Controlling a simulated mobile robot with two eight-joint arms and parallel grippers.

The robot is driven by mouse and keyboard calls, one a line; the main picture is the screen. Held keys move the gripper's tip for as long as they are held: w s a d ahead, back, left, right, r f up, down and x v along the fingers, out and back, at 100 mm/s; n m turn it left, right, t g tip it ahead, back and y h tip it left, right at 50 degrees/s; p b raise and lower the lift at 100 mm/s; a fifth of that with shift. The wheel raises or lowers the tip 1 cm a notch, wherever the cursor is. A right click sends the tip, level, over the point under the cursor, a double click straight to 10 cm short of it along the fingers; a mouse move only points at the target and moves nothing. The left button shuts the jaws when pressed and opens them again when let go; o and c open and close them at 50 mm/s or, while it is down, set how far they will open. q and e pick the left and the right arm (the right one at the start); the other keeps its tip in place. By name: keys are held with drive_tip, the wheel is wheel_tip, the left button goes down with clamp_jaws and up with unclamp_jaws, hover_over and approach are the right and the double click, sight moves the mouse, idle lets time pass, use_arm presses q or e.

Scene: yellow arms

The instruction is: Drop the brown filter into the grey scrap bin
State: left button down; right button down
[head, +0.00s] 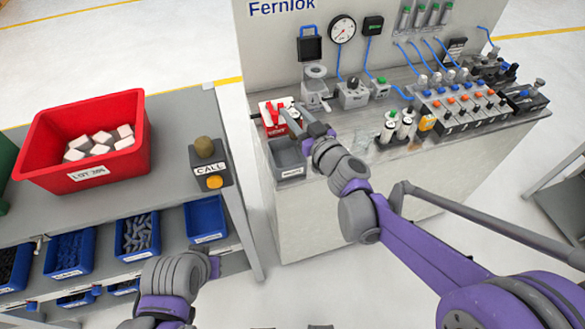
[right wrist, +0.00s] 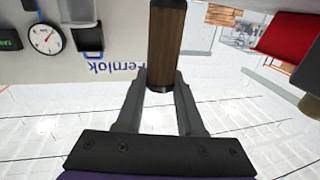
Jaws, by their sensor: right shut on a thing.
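The brown filter (right wrist: 166,45) is a ribbed cylinder with a dark end cap, seen between the fingers of my right gripper (right wrist: 161,78) in the right wrist view. That gripper is shut on it near the capped end. In the head view my right gripper (head: 296,113) is over the front left of the bench, just above and behind the grey scrap bin (head: 291,176). I cannot make out the filter there. The bin is a small open box with a white label at the bench's front left edge.
A white and red tray (head: 267,121) sits right behind the bin. Fittings and gauges (head: 343,29) stand along the bench and its back panel. At left are a red crate (head: 60,179) of pale blocks and a call button post (head: 211,168).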

sight(293, 137)
drive_tip(key=shift+s+a+f, duration=0.2)
drive_tip(key=shift+s+f, duration=0.05)
drive_tip(key=shift+s, duration=0.5)
drive_tip(key=shift+f+b, duration=0.55)
drive_tip(key=shift+f, duration=0.3)
wheel_tip(293, 137, down, 4)
drive_tip(key=b, duration=0.4)
drive_tip(key=shift+f, duration=0.25)
drive_tip(key=shift+c, duration=2.2)
unclamp_jaws()
drive_tip(key=shift+s+d, duration=0.1)
